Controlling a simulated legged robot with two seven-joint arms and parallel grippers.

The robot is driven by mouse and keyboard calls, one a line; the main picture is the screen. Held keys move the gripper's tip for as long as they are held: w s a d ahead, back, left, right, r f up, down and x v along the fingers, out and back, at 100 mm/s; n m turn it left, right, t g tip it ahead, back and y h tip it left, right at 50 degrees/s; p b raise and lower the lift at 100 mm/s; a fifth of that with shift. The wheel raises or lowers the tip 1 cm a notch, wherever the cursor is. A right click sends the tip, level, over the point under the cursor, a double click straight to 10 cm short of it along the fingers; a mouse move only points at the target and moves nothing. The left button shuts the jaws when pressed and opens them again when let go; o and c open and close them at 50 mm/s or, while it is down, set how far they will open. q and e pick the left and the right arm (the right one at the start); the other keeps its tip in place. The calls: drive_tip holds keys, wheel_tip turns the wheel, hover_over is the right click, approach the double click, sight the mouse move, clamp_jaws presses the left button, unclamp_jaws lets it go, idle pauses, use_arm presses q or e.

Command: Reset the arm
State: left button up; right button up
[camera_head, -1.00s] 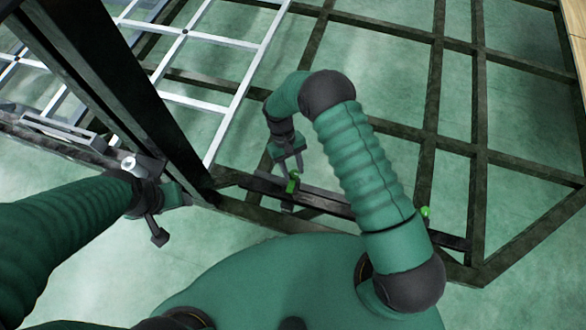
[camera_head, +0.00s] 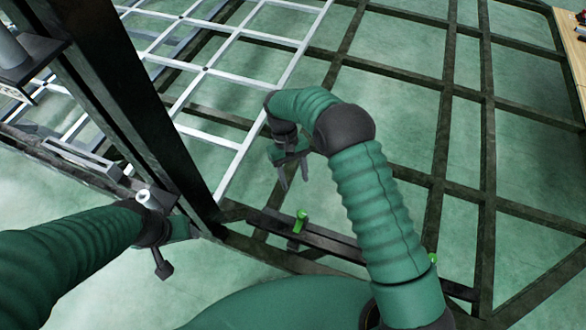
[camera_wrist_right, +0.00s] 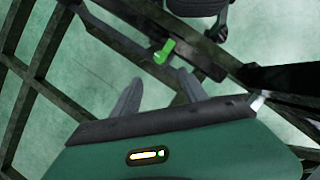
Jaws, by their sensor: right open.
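My right gripper (camera_head: 294,180) is open and empty, hanging above the dark chassis frame in the head view. In the right wrist view its two fingers (camera_wrist_right: 158,92) are spread apart with nothing between them. A green handle (camera_head: 300,221) stands on a dark bar (camera_head: 325,238) just below and beyond the fingertips; it also shows in the right wrist view (camera_wrist_right: 164,51), apart from the fingers. My left gripper (camera_head: 158,235) is at the lower left, beside the dark post, and its finger opening cannot be made out.
A thick dark post (camera_head: 130,100) rises at the left. A white lattice (camera_head: 207,69) lies behind it. Dark chassis beams (camera_head: 440,150) cross the green floor at the right. A second green piece (camera_head: 432,257) sits near my right arm. A wooden surface (camera_head: 572,50) is at the far right edge.

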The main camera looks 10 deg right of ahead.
drive_tip(key=shift+v, duration=1.35)
